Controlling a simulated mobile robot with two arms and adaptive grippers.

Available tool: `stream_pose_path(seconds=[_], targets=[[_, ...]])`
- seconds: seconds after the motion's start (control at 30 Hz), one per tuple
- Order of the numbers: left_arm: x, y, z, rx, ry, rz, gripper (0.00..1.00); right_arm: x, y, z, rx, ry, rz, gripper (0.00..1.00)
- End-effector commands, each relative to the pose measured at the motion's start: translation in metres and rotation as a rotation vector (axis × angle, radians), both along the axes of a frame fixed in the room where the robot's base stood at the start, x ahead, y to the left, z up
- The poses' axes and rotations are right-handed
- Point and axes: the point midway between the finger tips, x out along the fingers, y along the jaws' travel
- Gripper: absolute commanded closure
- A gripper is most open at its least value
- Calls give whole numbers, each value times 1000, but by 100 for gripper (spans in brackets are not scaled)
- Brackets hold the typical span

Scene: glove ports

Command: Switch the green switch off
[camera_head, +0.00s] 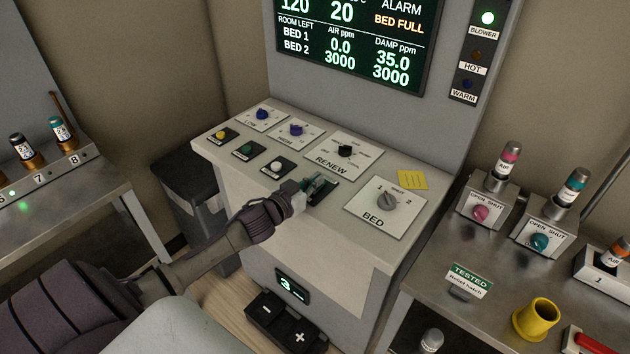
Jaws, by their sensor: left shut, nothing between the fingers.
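The green switch (320,184) sits on a dark plate at the front of the sloped console (258,189), right of the row of buttons. My left gripper (303,193) reaches in from the lower left and is shut, with nothing held. Its fingertips are right at the near left side of the switch and hide part of it. I cannot tell whether they touch it, nor which way the switch is set. A separate green button (243,150) sits in the button row. My right gripper is not in view.
Close by are a white button (276,167), the RENEW dial (345,151) and the BED knob (388,201). A display (350,45) rises behind the console. A bench (480,301) with valves and a yellow cup (537,318) stands at right. A dark bin (190,185) is at left.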

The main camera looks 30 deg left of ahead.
Motion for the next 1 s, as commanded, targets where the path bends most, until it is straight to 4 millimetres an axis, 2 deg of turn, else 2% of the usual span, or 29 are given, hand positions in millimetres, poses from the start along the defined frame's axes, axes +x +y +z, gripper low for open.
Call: stream_pose_path(seconds=[0.13, 0.23, 0.3, 0.53, 0.67, 0.87, 0.9, 1.0], targets=[[1, 0, 2, 1, 10, 0, 100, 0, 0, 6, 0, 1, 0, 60], [2, 0, 5, 4, 43, 0, 100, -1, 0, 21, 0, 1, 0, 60], [2, 0, -3, 3, 46, 0, 100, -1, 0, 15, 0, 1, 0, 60], [2, 0, 0, 3, 45, 0, 100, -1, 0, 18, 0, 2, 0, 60], [4, 0, 14, 1, 44, 0, 100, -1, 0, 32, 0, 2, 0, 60], [11, 1, 51, 3, 44, 1, 100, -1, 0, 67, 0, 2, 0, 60], [-3, 2, 38, 4, 49, 0, 100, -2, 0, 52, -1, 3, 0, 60], [-24, 3, 45, 5, 49, -2, 100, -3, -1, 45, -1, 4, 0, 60]])
